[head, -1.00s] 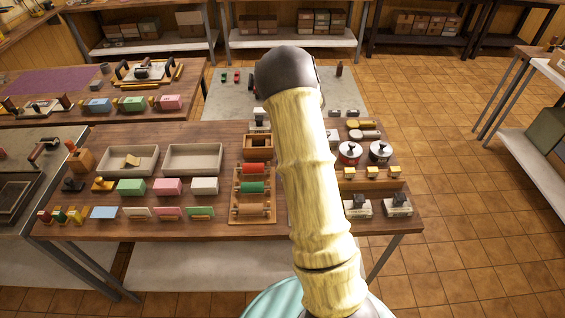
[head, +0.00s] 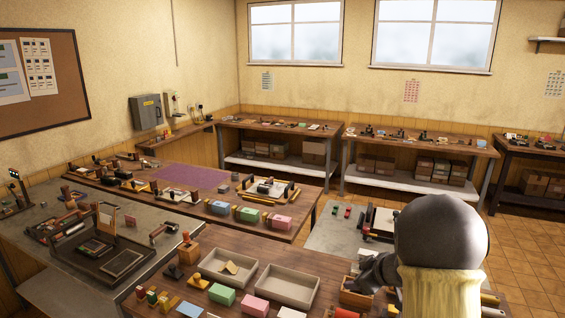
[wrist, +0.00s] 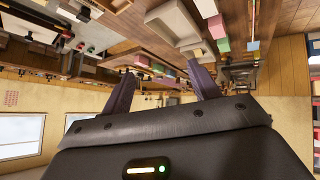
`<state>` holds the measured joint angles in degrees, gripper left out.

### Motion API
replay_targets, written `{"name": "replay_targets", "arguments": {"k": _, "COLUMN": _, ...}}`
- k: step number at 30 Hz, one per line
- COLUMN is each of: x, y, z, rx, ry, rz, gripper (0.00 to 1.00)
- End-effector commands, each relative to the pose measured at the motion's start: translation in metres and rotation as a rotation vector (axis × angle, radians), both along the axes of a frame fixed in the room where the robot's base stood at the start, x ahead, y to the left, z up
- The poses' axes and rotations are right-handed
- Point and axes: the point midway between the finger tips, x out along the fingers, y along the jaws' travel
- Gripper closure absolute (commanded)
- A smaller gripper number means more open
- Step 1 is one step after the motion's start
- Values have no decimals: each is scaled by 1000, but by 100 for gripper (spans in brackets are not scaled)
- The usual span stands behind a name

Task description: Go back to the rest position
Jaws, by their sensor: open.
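My gripper (wrist: 160,95) shows in the wrist view with its two dark fingers apart and nothing between them. The wrist view is upside down, with the windows low and the tables high in the picture. In the head view my arm rises at the lower right, over the near wooden table (head: 222,258), and hides part of it. My gripper's fingers cannot be made out in the head view.
Two grey trays (head: 287,286) and coloured blocks (head: 222,294) lie on the near table. A black framed press (head: 100,250) stands on the grey table at left. Tables with boxes beneath line the back wall. Tiled floor (head: 520,240) is open at right.

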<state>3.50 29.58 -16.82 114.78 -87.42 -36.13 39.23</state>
Motion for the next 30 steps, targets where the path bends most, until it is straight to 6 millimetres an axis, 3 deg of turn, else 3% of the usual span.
{"name": "replay_targets", "arguments": {"k": 5, "x": -13, "y": -1, "z": 22, "rx": -17, "ry": -44, "rz": -200, "gripper": 39}}
{"name": "replay_targets", "arguments": {"k": 11, "x": -52, "y": -3, "z": 29, "rx": -33, "ry": 12, "rz": -412, "gripper": 39}}
{"name": "replay_targets", "arguments": {"k": 17, "x": -114, "y": 6, "z": 22, "rx": -35, "ry": 161, "rz": -579, "gripper": 39}}
{"name": "replay_targets", "arguments": {"k": 25, "x": -220, "y": 41, "z": 5, "rx": 2, "ry": 455, "rz": -709, "gripper": 39}}
{"name": "replay_targets", "arguments": {"k": 30, "x": -257, "y": 58, "z": 0, "rx": 30, "ry": 569, "rz": -729, "gripper": 39}}
